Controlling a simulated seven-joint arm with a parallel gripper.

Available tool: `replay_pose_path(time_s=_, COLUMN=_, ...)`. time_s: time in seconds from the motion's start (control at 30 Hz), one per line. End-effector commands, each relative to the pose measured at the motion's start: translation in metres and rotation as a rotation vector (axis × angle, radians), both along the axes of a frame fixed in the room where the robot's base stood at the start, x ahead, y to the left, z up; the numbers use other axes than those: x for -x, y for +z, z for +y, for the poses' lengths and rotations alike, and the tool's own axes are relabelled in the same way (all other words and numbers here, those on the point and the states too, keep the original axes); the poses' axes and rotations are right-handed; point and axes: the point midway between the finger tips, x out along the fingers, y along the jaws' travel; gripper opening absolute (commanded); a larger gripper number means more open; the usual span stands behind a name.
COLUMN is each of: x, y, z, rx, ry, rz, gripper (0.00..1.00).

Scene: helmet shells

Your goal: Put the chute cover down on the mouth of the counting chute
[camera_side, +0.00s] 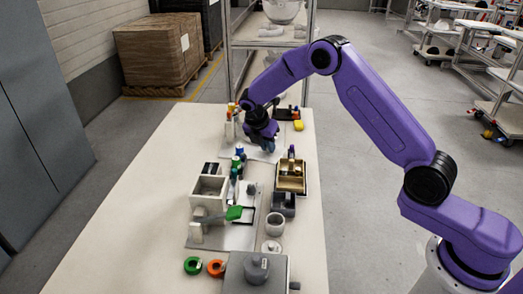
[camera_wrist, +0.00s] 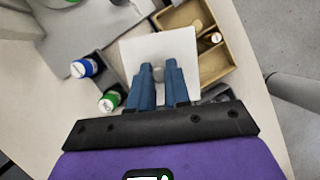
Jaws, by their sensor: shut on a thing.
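My gripper (camera_wrist: 158,73) is shut on a small grey knob between its two blue fingertips. The knob appears to belong to a white square plate (camera_wrist: 158,45), which I take for the chute cover. In the side view my gripper (camera_side: 266,147) hangs over the far part of the table, and the cover cannot be made out clearly there.
A wooden divided tray (camera_wrist: 236,57) is close to the plate's right. Blue-capped (camera_wrist: 83,68) and green-capped (camera_wrist: 109,100) bottles stand to its left. Nearer on the table (camera_side: 110,235) are a round grey cup (camera_side: 275,224), green and orange rings, and a grey box (camera_side: 240,275).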

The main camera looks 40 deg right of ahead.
Motion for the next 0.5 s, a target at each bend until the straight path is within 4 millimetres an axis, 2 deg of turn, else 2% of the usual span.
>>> replay_pose_path(time_s=0.1, x=0.018, y=0.022, z=0.000, rx=0.000, ry=0.001, rz=-0.002, gripper=0.00)
replay_pose_path(time_s=0.5, x=0.081, y=0.047, z=-0.002, rx=0.000, ry=0.000, rz=-0.001, gripper=0.00)
